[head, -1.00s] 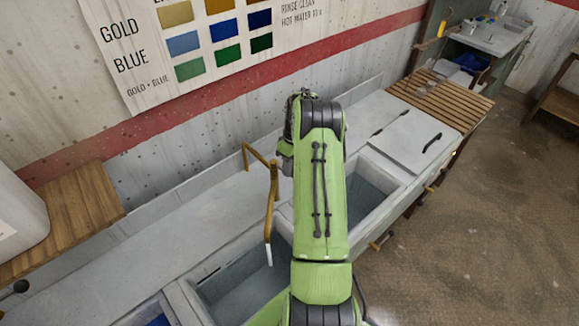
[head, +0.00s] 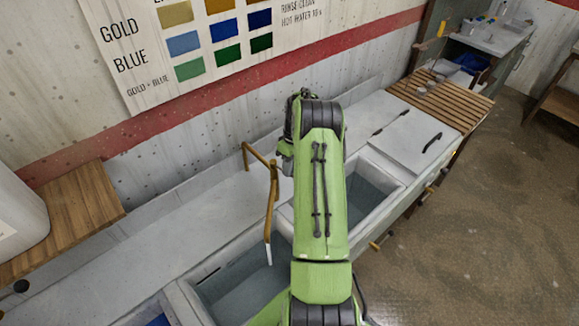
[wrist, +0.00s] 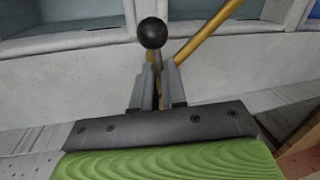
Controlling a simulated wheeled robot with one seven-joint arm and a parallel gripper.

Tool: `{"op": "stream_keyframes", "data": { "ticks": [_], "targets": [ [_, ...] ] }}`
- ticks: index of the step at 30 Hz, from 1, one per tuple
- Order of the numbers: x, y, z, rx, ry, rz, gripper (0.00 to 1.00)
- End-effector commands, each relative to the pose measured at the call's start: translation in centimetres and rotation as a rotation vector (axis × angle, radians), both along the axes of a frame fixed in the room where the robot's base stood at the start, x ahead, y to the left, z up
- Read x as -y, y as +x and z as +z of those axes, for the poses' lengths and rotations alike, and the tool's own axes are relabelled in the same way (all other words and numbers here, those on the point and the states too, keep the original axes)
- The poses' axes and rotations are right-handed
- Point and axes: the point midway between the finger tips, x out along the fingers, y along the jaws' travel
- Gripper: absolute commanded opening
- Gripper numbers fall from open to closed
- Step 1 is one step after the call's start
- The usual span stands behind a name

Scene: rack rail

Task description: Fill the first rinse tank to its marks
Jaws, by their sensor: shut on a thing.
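My gripper (wrist: 157,72) shows in the wrist view, its two grey fingers shut on a thin lever topped by a black ball knob (wrist: 153,33). In the head view my green arm hides the gripper and the lever. A brass spout (head: 273,200) rises from the back ledge and bends down over an open sink tank (head: 225,285), with a pale tip at its lower end. The brass pipe also shows in the wrist view (wrist: 208,32), right of the knob. I cannot make out fill marks or a clear water level, nor whether water runs.
A second open tank (head: 392,207) lies right of my arm, with a lidded section (head: 412,138) and a slatted wooden board (head: 440,100) beyond. A wooden shelf (head: 90,205) with a white container (head: 18,215) stands left. Floor on the right is clear.

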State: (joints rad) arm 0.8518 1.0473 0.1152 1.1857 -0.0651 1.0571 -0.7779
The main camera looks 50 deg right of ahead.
Motion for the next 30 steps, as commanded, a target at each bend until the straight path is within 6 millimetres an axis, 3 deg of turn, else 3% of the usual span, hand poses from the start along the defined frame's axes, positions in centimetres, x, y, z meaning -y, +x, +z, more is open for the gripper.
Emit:
{"op": "stream_keyframes", "data": {
  "ticks": [19, 30],
  "targets": [
    [0.2, 0.1, 0.1, 0.002, -0.004, 0.021, 0.00],
    [1.1, 0.3, 0.0, 0.003, -0.005, 0.237, 0.00]
  ]
}}
